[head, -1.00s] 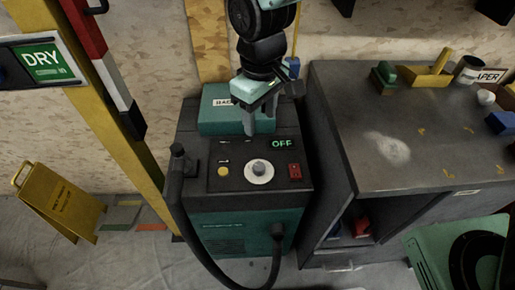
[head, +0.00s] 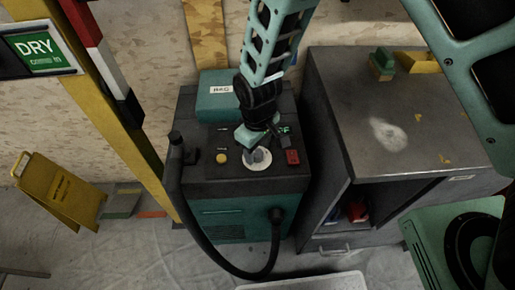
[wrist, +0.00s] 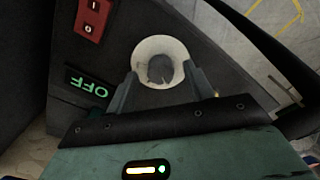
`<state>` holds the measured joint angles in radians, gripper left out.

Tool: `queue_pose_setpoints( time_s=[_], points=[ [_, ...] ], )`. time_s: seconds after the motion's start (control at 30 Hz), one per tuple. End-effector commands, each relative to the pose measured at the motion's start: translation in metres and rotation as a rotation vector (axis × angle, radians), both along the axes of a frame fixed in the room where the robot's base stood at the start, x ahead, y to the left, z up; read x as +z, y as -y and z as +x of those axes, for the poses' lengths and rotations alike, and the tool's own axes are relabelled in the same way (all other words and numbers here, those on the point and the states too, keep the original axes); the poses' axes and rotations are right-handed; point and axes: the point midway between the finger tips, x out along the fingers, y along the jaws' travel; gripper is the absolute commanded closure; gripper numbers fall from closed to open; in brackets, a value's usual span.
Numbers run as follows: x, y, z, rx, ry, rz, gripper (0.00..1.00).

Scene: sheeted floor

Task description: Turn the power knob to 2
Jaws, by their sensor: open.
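The power knob is a grey knob on a round white dial (head: 257,166) on the dark top panel of the teal machine (head: 240,222). In the wrist view the dial (wrist: 160,46) shows with the grey knob (wrist: 161,69) at its centre. My gripper (head: 259,154) points down over the dial. In the wrist view my gripper (wrist: 162,82) is open, with one finger on each side of the knob; whether they touch it cannot be told. In the head view my gripper partly hides knob and display.
A red switch (head: 292,157) and a yellow button (head: 221,158) flank the dial. A black hose (head: 181,205) rises at the panel's left. A grey cabinet (head: 400,130) stands close on the right. A yellow floor sign (head: 62,196) stands left.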

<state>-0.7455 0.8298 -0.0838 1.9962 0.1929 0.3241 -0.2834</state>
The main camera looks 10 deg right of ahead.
Motion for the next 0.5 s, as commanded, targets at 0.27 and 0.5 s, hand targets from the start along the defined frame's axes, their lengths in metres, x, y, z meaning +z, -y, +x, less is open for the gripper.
queue_pose_setpoints(
  time_s=[0.27, 0.5],
  points=[
    [-0.0105, -0.0005, 0.0002, 0.0, 0.001, 0.001, 0.48],
    [-0.0104, -0.0005, 0.0001, 0.0, 0.001, 0.001, 0.67]
  ],
)
